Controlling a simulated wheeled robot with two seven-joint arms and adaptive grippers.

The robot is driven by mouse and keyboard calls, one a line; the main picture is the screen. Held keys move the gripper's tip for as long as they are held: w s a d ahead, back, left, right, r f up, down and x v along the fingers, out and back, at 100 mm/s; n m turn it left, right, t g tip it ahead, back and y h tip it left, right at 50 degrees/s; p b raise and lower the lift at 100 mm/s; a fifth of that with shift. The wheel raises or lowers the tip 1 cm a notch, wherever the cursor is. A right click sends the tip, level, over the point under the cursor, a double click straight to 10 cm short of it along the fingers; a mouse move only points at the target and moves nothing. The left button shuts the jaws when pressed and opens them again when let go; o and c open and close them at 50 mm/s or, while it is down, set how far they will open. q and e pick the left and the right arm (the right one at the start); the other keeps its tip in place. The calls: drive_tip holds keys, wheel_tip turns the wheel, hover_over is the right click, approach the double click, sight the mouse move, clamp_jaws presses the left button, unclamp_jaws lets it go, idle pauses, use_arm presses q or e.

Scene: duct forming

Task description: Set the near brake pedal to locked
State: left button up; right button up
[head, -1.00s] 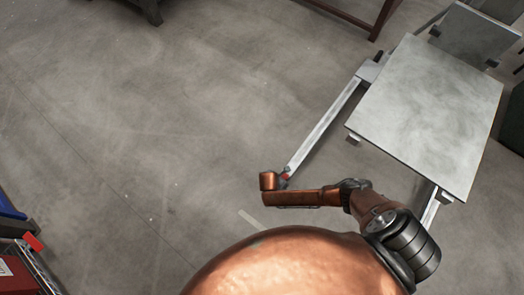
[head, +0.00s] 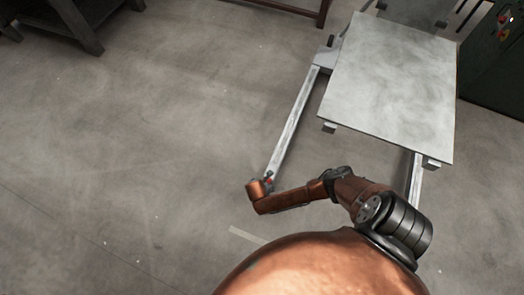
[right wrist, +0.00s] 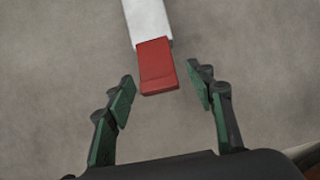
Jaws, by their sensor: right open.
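The near brake pedal (right wrist: 157,68) is a red block at the end of a pale metal rail. In the right wrist view it lies between and just ahead of my right gripper's fingertips (right wrist: 161,93), with a gap on both sides. In the head view only a speck of red shows at the rail's near end, beside my right gripper (head: 268,180), which is mostly hidden by my wrist. My right gripper is open and holds nothing. I cannot tell from these frames whether the pedal is locked. My left gripper is out of view.
A dark green cabinet (head: 495,60) stands at the far right. A dark bench (head: 85,25) is at the upper left. Floor at the left is clear.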

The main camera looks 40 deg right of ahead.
drive_tip(key=shift+c, duration=0.2)
clamp_jaws()
idle(0.6)
